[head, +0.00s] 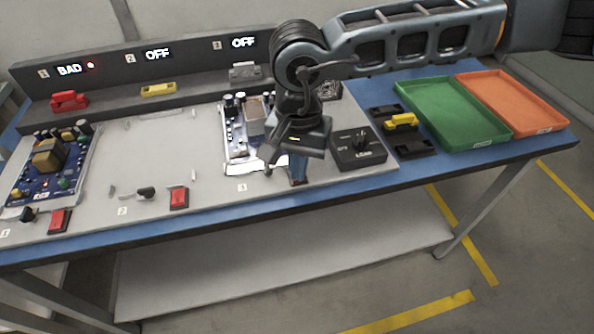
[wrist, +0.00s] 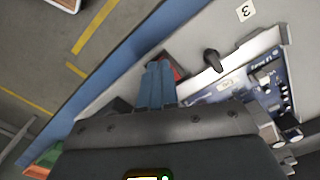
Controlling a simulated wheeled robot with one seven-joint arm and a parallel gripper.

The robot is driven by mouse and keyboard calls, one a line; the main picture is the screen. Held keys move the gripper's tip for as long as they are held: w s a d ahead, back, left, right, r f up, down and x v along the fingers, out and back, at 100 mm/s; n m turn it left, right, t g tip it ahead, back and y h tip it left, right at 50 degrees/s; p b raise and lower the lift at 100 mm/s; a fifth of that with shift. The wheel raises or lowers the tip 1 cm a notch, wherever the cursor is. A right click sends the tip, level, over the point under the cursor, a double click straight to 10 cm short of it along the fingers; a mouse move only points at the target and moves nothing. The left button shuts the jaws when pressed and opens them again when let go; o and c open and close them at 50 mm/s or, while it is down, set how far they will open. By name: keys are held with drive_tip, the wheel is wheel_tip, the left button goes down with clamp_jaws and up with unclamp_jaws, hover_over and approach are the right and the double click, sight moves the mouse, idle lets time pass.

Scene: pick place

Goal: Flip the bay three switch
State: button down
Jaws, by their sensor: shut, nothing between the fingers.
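The bay three switch, a red rocker in a dark frame (wrist: 176,68), shows in the wrist view right at my fingertips; part of it is hidden behind them. In the head view my gripper mostly covers it. My gripper (head: 298,176) is shut and empty, pointing down over the front of bay three; its blue fingers show in the wrist view (wrist: 157,74). I cannot tell whether the fingertips touch the switch. The bay three display (head: 243,42) reads OFF. A circuit board (head: 232,143) lies in bay three, with a black lever (wrist: 212,60) near the switch.
Bay one holds a board (head: 68,185) and its display (head: 69,69) reads BAD with a red light. Bay two is empty, its display (head: 157,54) reads OFF. A black dial box (head: 357,150), green tray (head: 437,97) and orange tray (head: 488,90) stand to the right.

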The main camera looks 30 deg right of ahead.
drive_tip(key=shift+r+p, duration=1.3)
drive_tip(key=shift+r, duration=2.15)
